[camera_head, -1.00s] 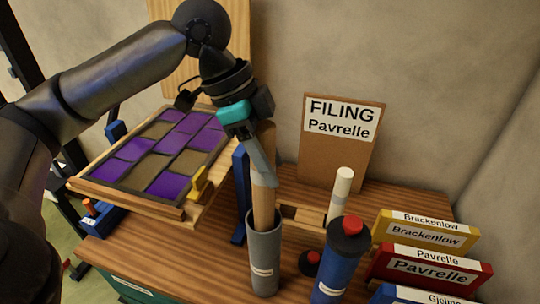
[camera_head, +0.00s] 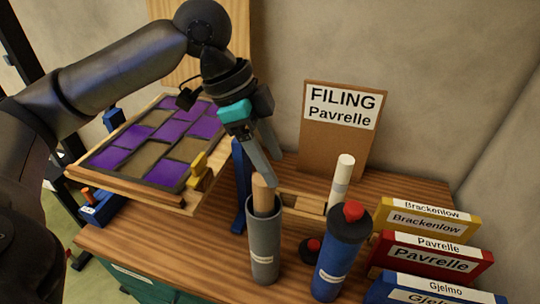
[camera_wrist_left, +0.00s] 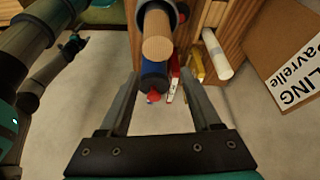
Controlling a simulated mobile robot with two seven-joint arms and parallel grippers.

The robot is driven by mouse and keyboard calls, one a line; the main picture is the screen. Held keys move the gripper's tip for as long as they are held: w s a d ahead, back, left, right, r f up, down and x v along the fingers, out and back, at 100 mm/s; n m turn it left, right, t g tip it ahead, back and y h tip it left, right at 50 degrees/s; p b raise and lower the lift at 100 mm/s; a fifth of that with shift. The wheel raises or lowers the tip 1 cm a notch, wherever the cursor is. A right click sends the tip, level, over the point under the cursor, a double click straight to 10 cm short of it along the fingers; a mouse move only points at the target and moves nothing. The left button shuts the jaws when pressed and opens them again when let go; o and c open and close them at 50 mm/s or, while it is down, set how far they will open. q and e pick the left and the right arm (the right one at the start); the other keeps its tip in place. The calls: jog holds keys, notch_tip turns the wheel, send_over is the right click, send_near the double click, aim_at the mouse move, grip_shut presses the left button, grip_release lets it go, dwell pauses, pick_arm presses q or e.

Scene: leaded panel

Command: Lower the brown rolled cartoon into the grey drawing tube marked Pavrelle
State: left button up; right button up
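The brown rolled cartoon (camera_head: 263,194) stands inside the grey drawing tube (camera_head: 264,245), with only a short length showing above the rim. The tube is upright on the wooden table, and its small label is too small to read. In the left wrist view the cartoon's round end (camera_wrist_left: 158,48) faces the camera, with the tube's rim (camera_wrist_left: 140,4) around it. My left gripper (camera_head: 274,168) is open and empty just above the cartoon's top, its fingers spread apart and clear of it.
A blue tube with a red-topped cap (camera_head: 341,255) stands close on the right, with a white roll (camera_head: 341,180) behind. Yellow, red and blue boxes (camera_head: 430,262) line the right. A leaded panel (camera_head: 160,145) lies left; a FILING Pavrelle board (camera_head: 335,155) stands behind.

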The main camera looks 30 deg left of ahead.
pick_arm(q)
jog(key=shift+o, duration=1.3)
jog(key=p+v, duration=0.2)
jog(key=v, duration=1.3)
jog(key=shift+r, duration=0.15)
notch_tip(320, 180, up, 8)
jog(key=p, duration=0.7)
